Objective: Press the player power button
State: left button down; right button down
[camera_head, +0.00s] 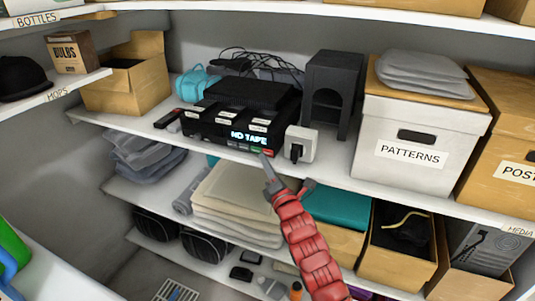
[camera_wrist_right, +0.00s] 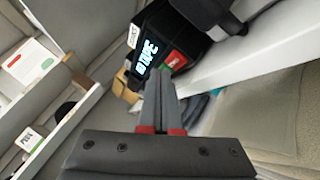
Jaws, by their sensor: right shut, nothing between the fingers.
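The player (camera_head: 218,124) is a black box on the middle shelf. Its lit display (camera_head: 249,138) reads "NO TAPE", with a green button (camera_head: 256,150) and a red button (camera_head: 268,153) low on its front. The display (camera_wrist_right: 148,55) and red button (camera_wrist_right: 174,60) also show in the right wrist view. My right gripper (camera_head: 264,157) is shut and empty, its tips just in front of these buttons. In the wrist view the fingertips (camera_wrist_right: 160,73) overlap the front's lower edge near the green and red buttons. I cannot tell whether they touch. My left gripper is not in view.
A small white unit (camera_head: 300,145) stands right of the player, with a dark speaker-like box (camera_head: 332,88) behind it. The white "PATTERNS" box (camera_head: 416,135) is further right. The shelf edge (camera_head: 225,150) runs close below the player. A cardboard box (camera_head: 125,85) stands at left.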

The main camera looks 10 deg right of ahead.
dwell(0.7)
jog(key=shift+w+d+f+b, duration=0.1)
jog(key=shift+w+d+b, duration=0.05)
jog(key=shift+w+b, duration=0.25)
jog(key=shift+w+d, duration=0.25)
jog(key=shift+w, duration=0.05)
dwell(0.6)
dwell(0.3)
jog(key=shift+s+a+b, duration=0.3)
jog(key=shift+s+b, duration=0.25)
jog(key=shift+b, duration=0.25)
jog(key=shift+s, duration=0.15)
